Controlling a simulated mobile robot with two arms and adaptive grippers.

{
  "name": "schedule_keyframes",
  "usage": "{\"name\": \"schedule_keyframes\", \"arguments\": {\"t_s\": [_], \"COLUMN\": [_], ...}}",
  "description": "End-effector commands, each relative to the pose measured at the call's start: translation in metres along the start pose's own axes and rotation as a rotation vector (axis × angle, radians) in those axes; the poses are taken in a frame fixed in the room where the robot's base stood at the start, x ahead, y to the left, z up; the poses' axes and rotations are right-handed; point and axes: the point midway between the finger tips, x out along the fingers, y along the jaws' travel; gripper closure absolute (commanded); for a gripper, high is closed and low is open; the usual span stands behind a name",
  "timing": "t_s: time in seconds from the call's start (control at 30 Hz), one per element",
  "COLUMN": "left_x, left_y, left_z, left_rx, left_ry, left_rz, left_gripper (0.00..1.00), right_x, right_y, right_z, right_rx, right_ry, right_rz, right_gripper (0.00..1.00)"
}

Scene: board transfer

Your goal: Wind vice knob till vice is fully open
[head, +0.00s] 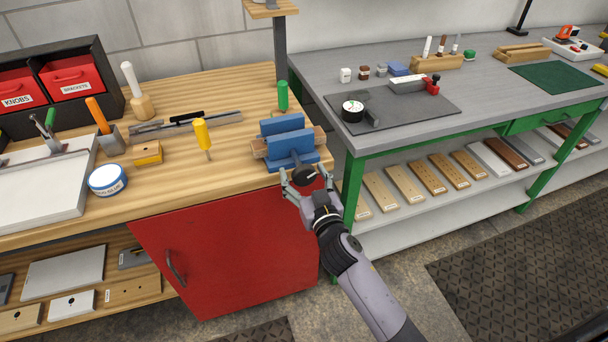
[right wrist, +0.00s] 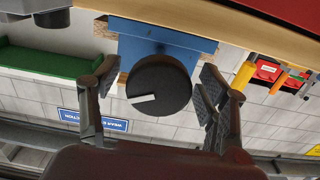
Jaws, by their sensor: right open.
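In the right wrist view, the fingers (right wrist: 155,85) appear apart from the knob, with a gap on both sides. The gap between the vice jaws is hard to judge. My left gripper is not in view.
A green-handled tool (head: 283,95) stands behind the vice and a yellow-handled tool (head: 202,135) stands to its left. A grey bench with a green frame (head: 354,185) stands close on the right. The red cabinet door (head: 225,250) is below the vice.

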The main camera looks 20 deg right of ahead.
Motion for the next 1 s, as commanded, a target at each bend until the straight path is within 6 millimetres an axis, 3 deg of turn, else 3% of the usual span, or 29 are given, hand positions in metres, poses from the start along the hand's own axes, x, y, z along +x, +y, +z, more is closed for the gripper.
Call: {"name": "schedule_keyframes", "arguments": {"t_s": [0.73, 1.0], "left_x": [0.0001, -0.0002], "left_y": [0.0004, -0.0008], "left_z": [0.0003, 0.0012], "left_rx": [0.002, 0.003], "left_ry": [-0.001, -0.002], "left_rz": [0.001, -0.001], "left_gripper": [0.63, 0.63], "right_x": [-0.0005, -0.0005], "right_y": [-0.0002, -0.0002], "right_z": [0.0001, 0.0], "right_rx": [0.0, -0.022], "right_ry": [0.0, 0.0], "right_rz": [0.0, 0.0], "right_gripper": [0.79, 0.8]}}
